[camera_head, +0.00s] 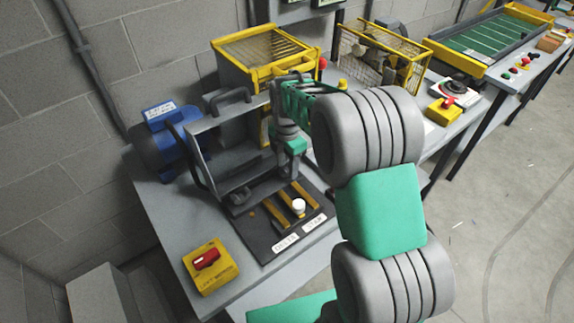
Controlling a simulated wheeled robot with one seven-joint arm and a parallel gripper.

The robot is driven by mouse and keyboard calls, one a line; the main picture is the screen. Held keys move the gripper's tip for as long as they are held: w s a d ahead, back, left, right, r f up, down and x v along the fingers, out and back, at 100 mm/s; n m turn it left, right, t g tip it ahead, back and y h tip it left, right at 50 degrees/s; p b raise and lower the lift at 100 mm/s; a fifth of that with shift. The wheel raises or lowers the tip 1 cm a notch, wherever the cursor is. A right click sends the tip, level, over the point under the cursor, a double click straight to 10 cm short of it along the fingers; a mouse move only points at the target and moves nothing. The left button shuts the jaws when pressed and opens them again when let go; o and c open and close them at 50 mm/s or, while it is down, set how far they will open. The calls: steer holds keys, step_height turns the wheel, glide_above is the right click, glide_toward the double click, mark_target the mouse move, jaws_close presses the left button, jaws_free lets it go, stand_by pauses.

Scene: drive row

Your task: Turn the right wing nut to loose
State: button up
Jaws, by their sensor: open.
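I cannot make out the right wing nut for certain. A black board (262,240) with labels reading DELTA (286,243) and STAR (314,223) lies on the near bench. Brass-yellow bars lie on it, and a small white-topped part (299,206) stands on the right bar above the labels. A small orange part (252,213) is farther left. A grey open box or cover (212,140) stands behind the board. My gripper (290,152) is above and behind the bars, pointing down, apart from the white-topped part. It is open; its fingertips are small and partly hidden.
A yellow box with a red switch (208,262) sits at the bench's front left. A blue motor (155,145) is at the left. Yellow-framed cages (262,52) stand behind. My arm covers the bench's right side.

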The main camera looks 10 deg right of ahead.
mark_target(288, 168)
step_height(288, 168, up, 8)
steer(key=shift+f+b, duration=0.2)
steer(key=shift+b, duration=0.1)
steer(key=shift+s+r+m, duration=0.25)
steer(key=shift+m, duration=0.05)
steer(key=s+r+m+t, duration=0.1)
steer(key=s+m+t, duration=0.2)
steer(key=s+m, duration=1.6)
steer(key=m, duration=0.2)
steer(key=shift+a+r+m, duration=0.15)
steer(key=shift+r+m, duration=0.15)
steer(key=shift+m, duration=0.1)
